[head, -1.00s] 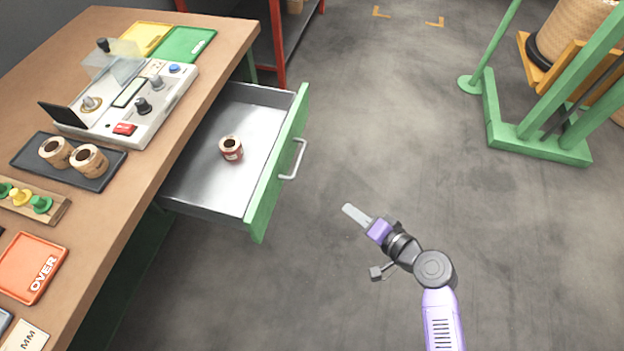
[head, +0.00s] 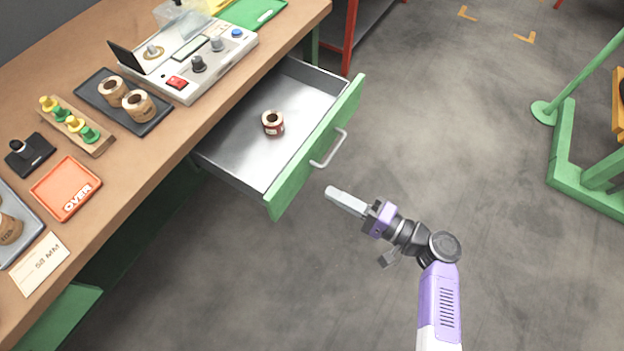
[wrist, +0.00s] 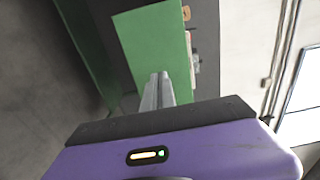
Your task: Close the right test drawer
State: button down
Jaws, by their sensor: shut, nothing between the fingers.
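The test drawer (head: 228,149) is pulled out from the workbench. It has a grey metal tray, a green front panel (head: 290,187) and a silver bar handle (head: 329,149). A small coil with a red label (head: 272,123) stands inside it. My gripper (head: 331,193) is shut and empty, in front of the drawer's outer face, below the handle in the head view and apart from the panel there. In the wrist view the shut fingers (wrist: 159,82) point towards a green panel (wrist: 155,45); whether they touch it cannot be told.
The wooden workbench (head: 150,170) carries a test device (head: 200,65), a dark tray (head: 152,125) with coils, a peg rack (head: 75,125) and an orange OVER tray (head: 66,190). A green stand (head: 570,150) is at the right. The floor between is clear.

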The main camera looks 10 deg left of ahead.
aim_at(233, 149)
jog(key=x, duration=0.7)
jog(key=shift+f, duration=0.1)
jog(key=b+x, duration=0.7)
jog(key=x, duration=0.4)
jog(key=b+x, duration=0.8)
jog(key=x, duration=0.4)
jog(key=shift+a+f, duration=0.15)
jog(key=shift+f, duration=0.05)
jog(key=shift+w+a+r, duration=0.1)
jog(key=shift+a, duration=0.2)
jog(key=shift+a+r+b, duration=0.2)
jog(key=shift+b, duration=0.1)
jog(key=shift+a, duration=0.1)
